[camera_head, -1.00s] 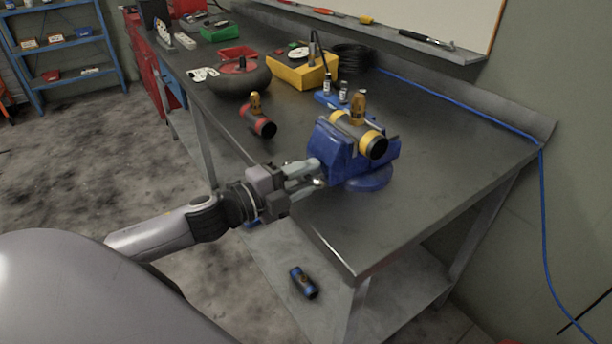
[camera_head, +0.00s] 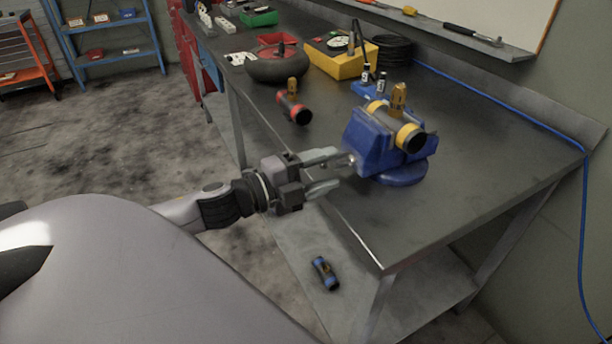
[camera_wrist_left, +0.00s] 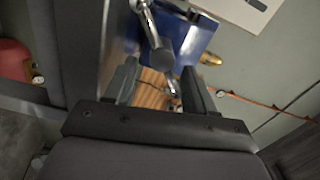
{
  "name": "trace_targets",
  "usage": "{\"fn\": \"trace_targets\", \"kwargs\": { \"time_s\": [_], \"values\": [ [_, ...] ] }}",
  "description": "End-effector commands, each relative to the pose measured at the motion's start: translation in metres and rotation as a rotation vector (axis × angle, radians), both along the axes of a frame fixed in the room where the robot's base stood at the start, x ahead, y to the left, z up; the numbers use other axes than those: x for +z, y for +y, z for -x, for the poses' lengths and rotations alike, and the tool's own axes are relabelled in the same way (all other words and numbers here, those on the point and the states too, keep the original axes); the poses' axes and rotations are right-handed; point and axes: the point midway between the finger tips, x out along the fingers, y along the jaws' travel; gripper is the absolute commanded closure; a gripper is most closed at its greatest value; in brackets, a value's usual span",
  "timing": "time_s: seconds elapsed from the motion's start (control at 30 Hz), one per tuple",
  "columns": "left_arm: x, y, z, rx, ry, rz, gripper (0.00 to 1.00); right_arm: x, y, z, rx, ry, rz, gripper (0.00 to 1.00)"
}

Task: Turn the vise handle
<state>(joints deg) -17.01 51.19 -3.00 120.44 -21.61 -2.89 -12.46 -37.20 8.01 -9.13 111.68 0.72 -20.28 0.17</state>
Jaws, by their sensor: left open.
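The blue vise (camera_head: 376,145) stands on the bench's front edge, and its blue body also shows in the wrist view (camera_wrist_left: 190,40). It holds a dark roller with yellow bands (camera_head: 410,137), topped by a brass fitting. The metal vise handle (camera_wrist_left: 153,28) shows in the wrist view as a bar with a rounded end, beyond and roughly between my fingers. In the head view it is mostly hidden near my fingertips. My left gripper (camera_head: 343,170) is open at the vise's left side, its fingers (camera_wrist_left: 160,82) apart and empty. Contact with the handle cannot be told. My right gripper is not in view.
A red-banded roller (camera_head: 294,107), dark round bowl-like object (camera_head: 277,67) and yellow box (camera_head: 335,62) sit farther back on the dark workbench (camera_head: 475,150). A blue-banded roller (camera_head: 325,273) lies on the lower shelf. The bench right of the vise is clear.

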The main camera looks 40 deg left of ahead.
Motion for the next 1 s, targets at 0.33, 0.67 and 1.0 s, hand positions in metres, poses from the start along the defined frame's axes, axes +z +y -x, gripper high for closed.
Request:
{"fn": "trace_targets", "kwargs": {
  "time_s": [0.33, 0.67, 1.0],
  "values": [
    [0.0, 0.012, 0.029, 0.003, 0.001, -0.001, 0.45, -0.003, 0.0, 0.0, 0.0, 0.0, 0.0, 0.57],
    [0.001, 0.016, 0.036, 0.002, -0.001, -0.003, 0.45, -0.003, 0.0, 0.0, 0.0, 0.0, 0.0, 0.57],
    [0.0, 0.014, 0.036, -0.008, 0.001, 0.002, 0.46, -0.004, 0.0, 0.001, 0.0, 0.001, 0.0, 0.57]
  ]
}}
